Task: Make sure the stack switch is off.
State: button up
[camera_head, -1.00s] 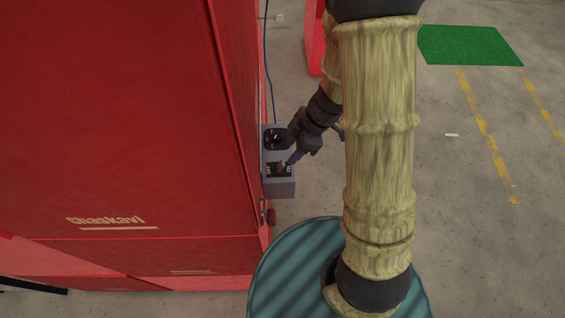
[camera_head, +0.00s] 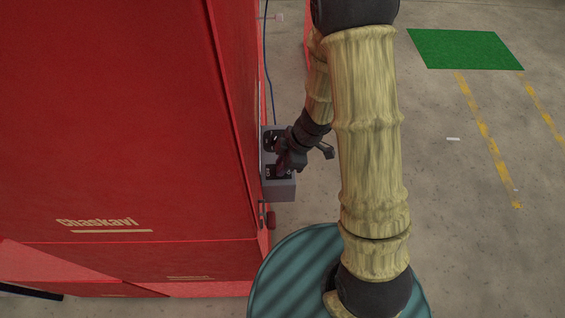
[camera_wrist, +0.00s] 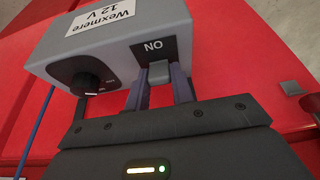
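A grey switch box (camera_head: 281,188) is mounted on the side of the red cabinet in the head view. In the wrist view the box (camera_wrist: 225,22) fills the top, with an upside-down "Wexmere 12 V" label. The light grey switch lever (camera_wrist: 158,71) stands between my two fingers, beside an "ON" mark that appears upside down. My gripper (camera_wrist: 158,84) reaches to the box face with a finger on each side of the lever; I cannot tell whether they touch it. In the head view my gripper (camera_head: 280,166) covers the lever and part of the OFF/ON plate.
A black round knob (camera_wrist: 86,83) sits on the box beside the switch. A blue cable (camera_head: 268,62) runs from the box along the red cabinet (camera_head: 110,120). Open floor and a green mat (camera_head: 464,49) lie to the right.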

jog(key=shift+c, duration=1)
jog(key=shift+r, duration=0.1)
jog(key=shift+a+p, duration=0.1)
jog(key=shift+p, duration=0.45)
jog(key=shift+a+r+h+p, duration=0.2)
jog(key=shift+h+p, duration=0.2)
jog(key=shift+p, duration=0.6)
jog(key=h+p, duration=0.1)
jog(key=p, duration=0.2)
jog(key=shift+a+h+p, duration=0.15)
jog(key=shift+h+p, duration=0.15)
jog(key=shift+p, duration=0.05)
jog(key=shift+a+f+p, duration=0.1)
jog(key=shift+f+p, duration=0.1)
jog(key=shift+p, duration=0.15)
